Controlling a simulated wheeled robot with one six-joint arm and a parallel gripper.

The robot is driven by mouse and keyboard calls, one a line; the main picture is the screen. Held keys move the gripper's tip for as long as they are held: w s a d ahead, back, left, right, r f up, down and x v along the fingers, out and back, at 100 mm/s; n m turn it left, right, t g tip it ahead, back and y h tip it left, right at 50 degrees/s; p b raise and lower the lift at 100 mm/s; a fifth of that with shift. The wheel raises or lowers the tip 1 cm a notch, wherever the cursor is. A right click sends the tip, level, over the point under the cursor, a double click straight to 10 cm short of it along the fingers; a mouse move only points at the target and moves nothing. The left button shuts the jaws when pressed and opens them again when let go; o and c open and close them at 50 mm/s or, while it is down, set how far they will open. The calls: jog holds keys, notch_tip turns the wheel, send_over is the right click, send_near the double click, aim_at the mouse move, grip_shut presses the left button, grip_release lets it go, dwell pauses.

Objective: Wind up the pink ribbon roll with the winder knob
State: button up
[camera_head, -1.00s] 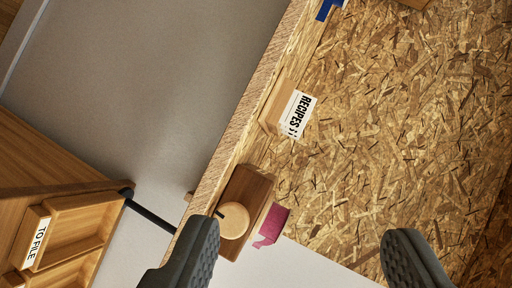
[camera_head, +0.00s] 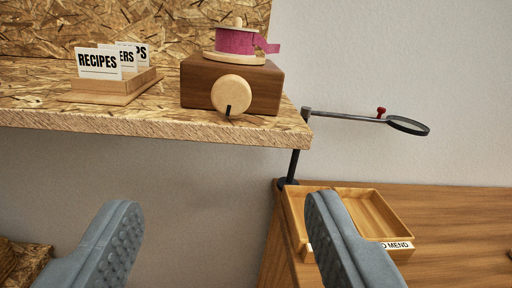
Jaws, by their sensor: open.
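The pink ribbon roll (camera_head: 236,41) sits on a round wooden spool on top of a dark wooden box (camera_head: 262,84), near the right end of the OSB shelf. A loose ribbon end sticks out to the right. The winder knob (camera_head: 231,94) is a pale wooden disc on the box's front face, with a small black peg (camera_head: 228,111) low on it. My gripper (camera_head: 228,225) is open and empty, below the shelf edge in the picture. Its two grey fingers are wide apart and touch neither knob nor box.
A card holder (camera_head: 110,86) labelled RECIPES stands left of the box on the shelf (camera_head: 150,124). A wooden tray (camera_head: 375,210) lies on the lower wooden surface at right.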

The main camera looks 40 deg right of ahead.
aim_at(231, 99)
jog(key=x, duration=1.7)
jog(key=shift+w+d, duration=0.15)
jog(key=c, duration=1)
